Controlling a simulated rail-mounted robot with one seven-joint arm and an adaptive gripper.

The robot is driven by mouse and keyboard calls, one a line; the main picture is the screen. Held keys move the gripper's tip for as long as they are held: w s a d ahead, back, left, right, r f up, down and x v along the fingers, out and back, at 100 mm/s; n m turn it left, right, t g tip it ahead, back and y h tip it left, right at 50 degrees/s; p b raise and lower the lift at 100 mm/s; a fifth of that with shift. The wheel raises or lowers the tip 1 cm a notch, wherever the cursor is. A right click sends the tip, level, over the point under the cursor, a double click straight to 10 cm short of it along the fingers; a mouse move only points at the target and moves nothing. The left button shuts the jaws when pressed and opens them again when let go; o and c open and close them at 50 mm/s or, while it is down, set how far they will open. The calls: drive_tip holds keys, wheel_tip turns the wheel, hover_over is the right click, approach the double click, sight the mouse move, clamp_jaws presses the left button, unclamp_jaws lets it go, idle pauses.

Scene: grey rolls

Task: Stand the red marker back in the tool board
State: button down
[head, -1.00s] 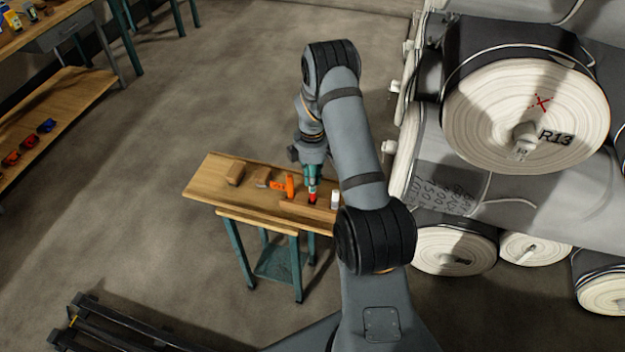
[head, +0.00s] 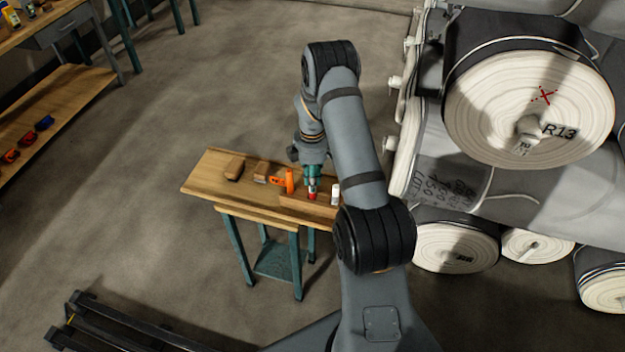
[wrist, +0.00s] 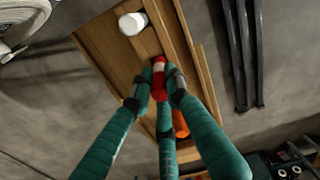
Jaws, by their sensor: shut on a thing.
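The red marker (head: 312,193) is between the fingers of my gripper (head: 312,181), above the bench top. In the wrist view the fingers (wrist: 160,88) close around the red marker (wrist: 159,66), which has a pale band. The tool board looks to be the low wooden block (head: 300,203) along the bench's near right edge; its holes cannot be made out. The marker overlaps the board in the head view; whether it touches or enters it cannot be told.
A white cylinder (head: 335,194) stands right of the marker, close to my gripper. An orange tool (head: 288,181) is close on the left. Wooden blocks (head: 234,168) lie farther left on the bench (head: 205,183). Large rolls (head: 528,95) are stacked at right.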

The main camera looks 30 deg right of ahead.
drive_tip(key=shift+f+b, duration=0.8)
drive_tip(key=shift+f, duration=0.25)
drive_tip(key=c, duration=1.6)
unclamp_jaws()
drive_tip(key=shift+r, duration=0.1)
wheel_tip(320, 180, up, 12)
